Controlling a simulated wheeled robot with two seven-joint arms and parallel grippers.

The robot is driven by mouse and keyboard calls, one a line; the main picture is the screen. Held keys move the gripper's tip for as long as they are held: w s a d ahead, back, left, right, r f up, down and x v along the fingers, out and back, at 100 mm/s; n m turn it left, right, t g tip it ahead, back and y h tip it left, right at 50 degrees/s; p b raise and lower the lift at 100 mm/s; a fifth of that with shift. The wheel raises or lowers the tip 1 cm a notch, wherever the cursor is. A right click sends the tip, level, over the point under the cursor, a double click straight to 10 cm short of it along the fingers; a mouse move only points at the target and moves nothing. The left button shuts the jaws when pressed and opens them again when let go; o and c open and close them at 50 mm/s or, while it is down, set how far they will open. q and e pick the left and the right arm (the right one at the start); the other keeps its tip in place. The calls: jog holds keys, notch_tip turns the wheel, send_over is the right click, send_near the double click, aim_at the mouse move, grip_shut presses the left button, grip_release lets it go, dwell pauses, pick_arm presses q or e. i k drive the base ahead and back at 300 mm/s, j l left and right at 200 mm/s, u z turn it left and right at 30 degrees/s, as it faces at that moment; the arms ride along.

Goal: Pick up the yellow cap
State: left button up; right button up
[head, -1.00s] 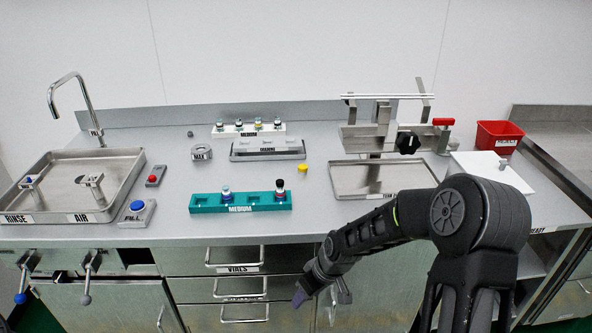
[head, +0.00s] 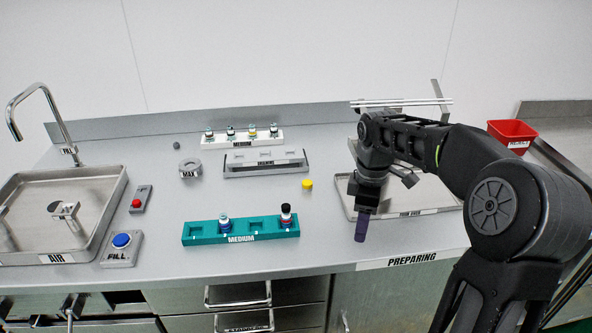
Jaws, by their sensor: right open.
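The yellow cap (head: 307,185) sits alone on the grey counter, right of the grey draining rack and above the right end of the teal rack. My right gripper (head: 361,238) points down over the counter's front part, to the right of the cap and nearer the front edge. It is apart from the cap and open, and nothing shows between its purple fingertips. My left gripper is not in the view.
The teal medium rack (head: 190,236) holds two vials, one black-capped. A grey draining rack (head: 235,168) and a white medium rack (head: 213,143) stand behind. A metal tray (head: 346,208) lies beneath my right arm. Counter around the cap is clear.

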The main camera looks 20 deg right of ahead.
aim_at(307, 184)
jog(key=i, duration=0.9)
